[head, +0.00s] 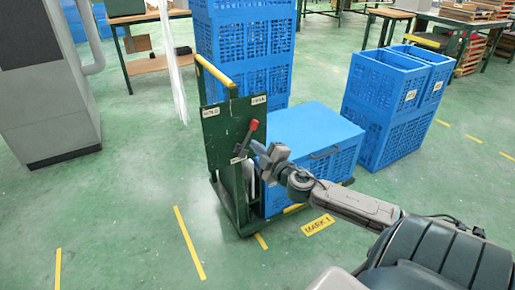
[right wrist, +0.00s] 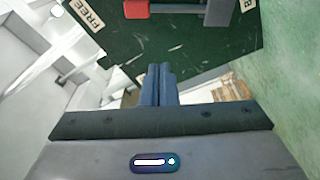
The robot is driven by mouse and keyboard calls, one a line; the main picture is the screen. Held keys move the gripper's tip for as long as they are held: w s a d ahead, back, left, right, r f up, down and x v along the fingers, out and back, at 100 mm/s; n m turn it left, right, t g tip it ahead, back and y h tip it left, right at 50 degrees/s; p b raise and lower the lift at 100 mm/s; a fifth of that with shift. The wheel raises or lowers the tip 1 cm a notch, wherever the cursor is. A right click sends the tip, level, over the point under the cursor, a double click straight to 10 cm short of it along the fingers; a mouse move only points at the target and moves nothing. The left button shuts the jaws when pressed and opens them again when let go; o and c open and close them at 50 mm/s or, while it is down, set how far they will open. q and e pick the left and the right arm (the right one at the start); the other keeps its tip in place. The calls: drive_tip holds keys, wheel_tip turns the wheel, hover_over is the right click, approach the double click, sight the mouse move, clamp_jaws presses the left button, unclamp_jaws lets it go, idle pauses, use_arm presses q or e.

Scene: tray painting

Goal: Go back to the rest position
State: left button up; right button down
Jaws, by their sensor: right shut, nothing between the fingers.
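My right gripper (head: 257,149) is shut and empty, its fingertips close to the green panel (head: 222,134) of a cart. The shut fingers also show in the right wrist view (right wrist: 160,72), pointing at the dark green panel (right wrist: 190,48). A lever with a red knob (head: 253,125) sits on the panel just above the fingertips; the red end (right wrist: 136,9) shows at the top of the right wrist view. I cannot tell whether the fingers touch the lever. My left gripper is not in view.
The cart has a yellow handle bar (head: 215,71) and carries a blue lidded crate (head: 312,135). Tall blue crates (head: 245,45) stand behind, more blue crates (head: 390,100) to the right. A grey cabinet (head: 42,85) stands left. Green floor (head: 130,180) is clear at the front left.

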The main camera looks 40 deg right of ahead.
idle(0.3)
